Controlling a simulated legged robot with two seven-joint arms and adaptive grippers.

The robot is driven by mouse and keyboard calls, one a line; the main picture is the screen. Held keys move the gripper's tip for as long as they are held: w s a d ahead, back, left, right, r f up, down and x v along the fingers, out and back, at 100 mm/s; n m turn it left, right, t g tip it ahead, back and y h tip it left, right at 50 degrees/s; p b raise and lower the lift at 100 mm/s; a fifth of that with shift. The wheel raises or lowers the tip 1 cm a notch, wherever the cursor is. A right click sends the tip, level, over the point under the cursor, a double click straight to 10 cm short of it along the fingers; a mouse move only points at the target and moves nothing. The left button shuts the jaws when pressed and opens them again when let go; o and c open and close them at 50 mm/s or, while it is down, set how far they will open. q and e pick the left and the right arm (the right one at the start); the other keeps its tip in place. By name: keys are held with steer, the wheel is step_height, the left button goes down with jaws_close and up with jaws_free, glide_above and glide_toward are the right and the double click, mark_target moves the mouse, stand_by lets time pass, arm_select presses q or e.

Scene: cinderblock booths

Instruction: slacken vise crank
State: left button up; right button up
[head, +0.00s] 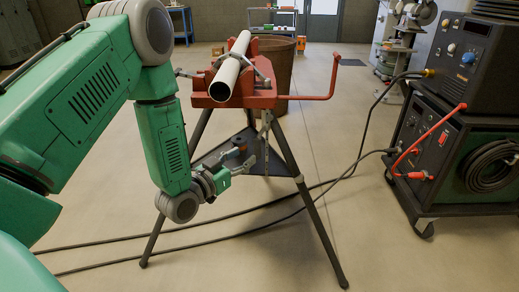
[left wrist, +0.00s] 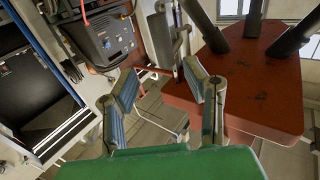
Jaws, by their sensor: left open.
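A red vise (head: 240,92) sits on top of a tripod stand. A pale pipe (head: 231,72) lies in it, its open end toward me. The red vise crank (head: 306,97) sticks out to the right, and its end bends upward. My left gripper (head: 236,160) is lower than the vise, among the tripod legs, left of and below the crank. In the left wrist view its fingers (left wrist: 160,78) are spread apart, with nothing gripped. A red plate with dark legs (left wrist: 262,88) fills the right of that view. A thin red bar shows beyond the fingers, partly hidden. My right gripper is out of view.
A welding machine (head: 464,58) on a wheeled cart (head: 440,150) stands at the right. Black cables (head: 320,188) run across the floor and past the tripod legs (head: 312,220). A brown bin (head: 278,52) stands behind the vise. Floor right of the tripod is mostly open.

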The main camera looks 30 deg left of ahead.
mark_target(255, 147)
arm_select(q)
steer(key=w, duration=0.2)
steer(key=w+b, duration=0.1)
steer(key=w, duration=0.4)
steer(key=shift+a+f, duration=0.1)
steer(key=shift+f, duration=0.15)
steer(key=shift+w+d+r, duration=0.15)
steer(key=shift+w+d, duration=0.15)
steer(key=shift+d, duration=0.1)
steer(key=shift+a, duration=0.35)
jaws_close()
